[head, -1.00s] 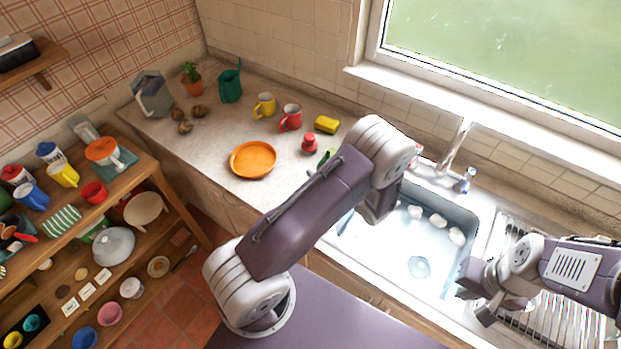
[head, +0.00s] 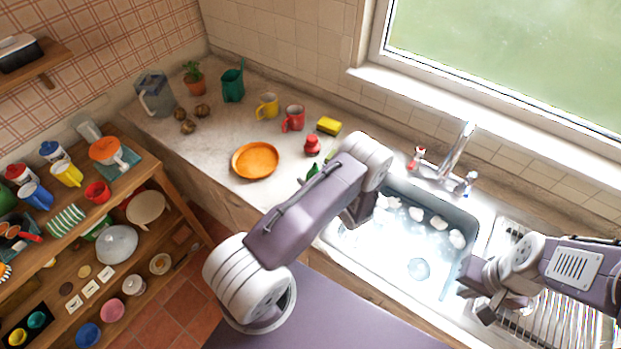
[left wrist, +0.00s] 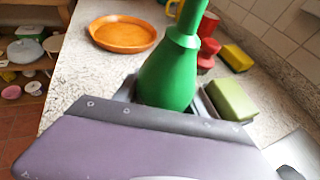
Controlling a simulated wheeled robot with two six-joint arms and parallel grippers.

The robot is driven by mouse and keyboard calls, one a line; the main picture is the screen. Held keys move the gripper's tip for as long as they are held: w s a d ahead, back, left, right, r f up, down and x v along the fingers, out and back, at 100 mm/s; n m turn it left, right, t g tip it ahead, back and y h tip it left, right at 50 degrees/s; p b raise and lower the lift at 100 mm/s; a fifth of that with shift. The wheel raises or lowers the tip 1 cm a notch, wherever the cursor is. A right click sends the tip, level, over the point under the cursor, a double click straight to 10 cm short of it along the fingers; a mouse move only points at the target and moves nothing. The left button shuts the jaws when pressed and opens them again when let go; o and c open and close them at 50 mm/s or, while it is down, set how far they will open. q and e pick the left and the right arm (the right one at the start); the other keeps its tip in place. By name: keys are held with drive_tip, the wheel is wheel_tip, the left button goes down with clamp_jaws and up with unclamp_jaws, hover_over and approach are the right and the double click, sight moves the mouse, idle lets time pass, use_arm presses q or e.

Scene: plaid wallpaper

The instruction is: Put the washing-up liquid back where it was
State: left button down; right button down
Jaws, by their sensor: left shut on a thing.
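The washing-up liquid is a green bottle (left wrist: 168,75), upright in the left wrist view. My left gripper (left wrist: 166,98) is shut around its lower body; the fingers show at either side. In the head view only a small green part of the bottle (head: 313,171) shows beside my left forearm, which hides the left gripper. Whether the bottle's base touches the worktop (head: 217,150) is hidden. My right gripper (head: 477,301) looks open and empty over the right edge of the sink.
A green block (left wrist: 231,100) is close beside the bottle. The sink (head: 398,262) holds suds. A draining rack (head: 545,325) is at right.

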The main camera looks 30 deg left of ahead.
use_arm(q)
drive_tip(key=c, duration=0.6)
unclamp_jaws()
drive_tip(key=shift+d, duration=0.1)
drive_tip(key=shift+c, duration=0.2)
